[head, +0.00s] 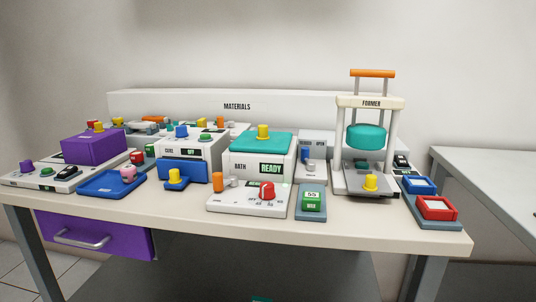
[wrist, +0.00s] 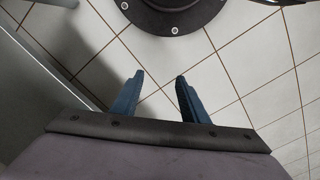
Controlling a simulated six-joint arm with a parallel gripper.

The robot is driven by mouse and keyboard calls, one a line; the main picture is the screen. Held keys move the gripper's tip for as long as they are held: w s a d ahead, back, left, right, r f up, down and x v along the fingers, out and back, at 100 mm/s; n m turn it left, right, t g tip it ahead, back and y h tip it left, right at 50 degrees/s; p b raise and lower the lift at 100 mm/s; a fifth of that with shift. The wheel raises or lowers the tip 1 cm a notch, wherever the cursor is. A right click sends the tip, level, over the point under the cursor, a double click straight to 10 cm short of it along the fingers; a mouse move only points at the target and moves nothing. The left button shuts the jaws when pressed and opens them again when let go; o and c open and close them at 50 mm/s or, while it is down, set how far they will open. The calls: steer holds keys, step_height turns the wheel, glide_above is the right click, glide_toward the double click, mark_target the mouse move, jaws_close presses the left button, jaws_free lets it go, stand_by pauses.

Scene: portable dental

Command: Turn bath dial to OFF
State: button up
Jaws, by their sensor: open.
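The bath unit (head: 250,169) is a white box with a teal lid (head: 262,143) and a yellow knob on top. Its front reads BATH, with a READY display. In front of it is a low white panel (head: 225,203) bearing a red dial (head: 267,191) with small markings around it. The markings are too small to read, so I cannot tell the dial's setting. My gripper (wrist: 158,76) shows only in the wrist view. Its two blue fingers are apart and empty, over a tiled floor. The dial is not in the wrist view.
A small orange knob (head: 218,182) stands at the panel's left. A green WAX block (head: 312,201) sits to its right, and the FORMER press (head: 370,104) stands further right. A blue tray (head: 110,184) lies at left. The table's front edge is just before the dial panel.

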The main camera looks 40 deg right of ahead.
steer(key=w+d+r+m+p, duration=0.1)
steer(key=w+r+p, duration=0.2)
steer(key=r+p, duration=1.5)
steer(key=w+d+r+t+p, duration=0.1)
steer(key=w+r+p, duration=0.1)
steer(key=r+p, duration=1.6)
steer(key=w+r+m+p, duration=0.1)
steer(key=w+r+p, duration=0.2)
steer(key=r+p, duration=1.5)
steer(key=w+d+r+m+p, duration=0.1)
steer(key=w+d+r+p, duration=0.2)
steer(key=d+r+p, duration=0.15)
steer(key=m+g+y+p, duration=0.2)
steer(key=m+g+y, duration=0.2)
steer(key=m, duration=0.3)
glide_toward(267, 183)
steer(key=shift+a+p+x, duration=0.2)
steer(key=shift+p+x, duration=1.3)
steer(key=shift+x, duration=1.55)
steer(key=shift+s+a+f+h+p, duration=0.15)
steer(key=shift+f+p, duration=0.05)
steer(key=shift+f, duration=0.25)
steer(key=shift+s+a+f+h+p, duration=0.1)
steer(key=shift+s+f+h+p, duration=0.1)
steer(key=shift+f, duration=0.25)
